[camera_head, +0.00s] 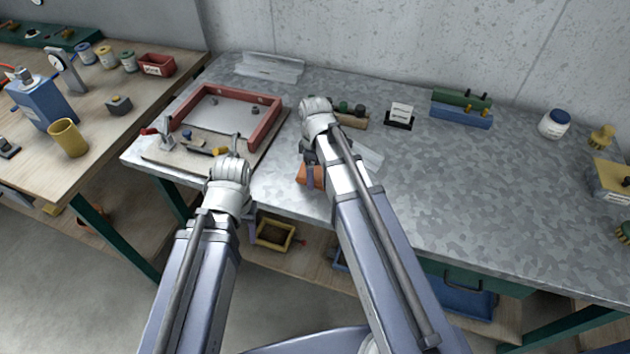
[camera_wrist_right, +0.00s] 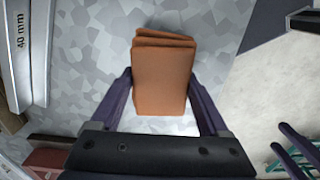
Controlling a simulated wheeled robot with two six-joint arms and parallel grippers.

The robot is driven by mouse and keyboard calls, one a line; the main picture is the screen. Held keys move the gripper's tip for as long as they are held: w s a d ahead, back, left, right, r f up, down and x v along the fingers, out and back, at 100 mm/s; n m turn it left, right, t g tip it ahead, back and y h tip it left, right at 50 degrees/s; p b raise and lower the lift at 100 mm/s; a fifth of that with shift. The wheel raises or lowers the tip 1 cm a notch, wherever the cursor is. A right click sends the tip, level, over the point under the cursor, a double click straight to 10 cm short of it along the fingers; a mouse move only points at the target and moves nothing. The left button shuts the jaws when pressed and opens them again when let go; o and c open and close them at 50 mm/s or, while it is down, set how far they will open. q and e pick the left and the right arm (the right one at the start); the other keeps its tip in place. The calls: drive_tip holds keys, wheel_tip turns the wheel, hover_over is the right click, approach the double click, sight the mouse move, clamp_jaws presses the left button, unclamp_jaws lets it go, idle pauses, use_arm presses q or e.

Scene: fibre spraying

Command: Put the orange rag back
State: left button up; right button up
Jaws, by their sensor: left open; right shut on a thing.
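The orange rag (camera_head: 306,175) is a folded block near the front edge of the metal-topped bench, partly hidden by my right arm in the head view. My right gripper (camera_head: 313,166) is shut on it. In the right wrist view the rag (camera_wrist_right: 163,76) sits between the two purple fingers, with the grey bench top behind it. My left gripper is largely hidden behind its own wrist in the head view. Its open, empty fingers (camera_wrist_right: 296,150) show at the lower right of the right wrist view, apart from the rag.
A red frame (camera_head: 262,126) on a board lies left of the rag. A pale strip marked 40 mm (camera_wrist_right: 20,50) lies beside it. Behind are a small card stand (camera_head: 400,116) and blue and green blocks (camera_head: 461,114). The bench's right middle is clear.

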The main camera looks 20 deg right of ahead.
wheel_tip(320, 180, down, 2)
drive_tip(key=shift+f+b, duration=0.15)
drive_tip(key=shift+b, duration=0.5)
use_arm(q)
wheel_tip(320, 180, down, 2)
drive_tip(key=shift+f, duration=0.1)
drive_tip(key=shift+f, duration=0.1)
use_arm(e)
drive_tip(key=o, duration=1.1)
drive_tip(key=shift+c, duration=0.2)
